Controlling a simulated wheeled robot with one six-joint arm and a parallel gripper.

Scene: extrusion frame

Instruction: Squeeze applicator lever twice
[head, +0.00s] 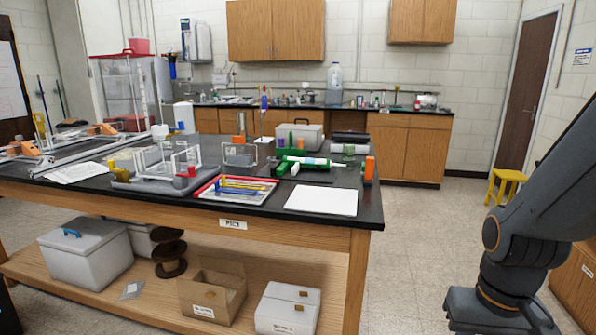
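A green and white tube-shaped tool (308,162) lies on the black top of the workbench, near its right part. It looks like the applicator. A short green piece sticks out toward the front at its left end; I cannot tell if this is the lever. My gripper is not in view. Only dark grey links of my arm show at the right edge, well apart from the bench.
A white sheet (321,201) lies at the bench's front right corner, beside a red-rimmed tray (210,190). An orange-topped item (369,168) stands near the right edge. Clear frames on a grey tray (130,183) stand left. Floor right of the bench is open; a yellow stool (507,177) stands farther back.

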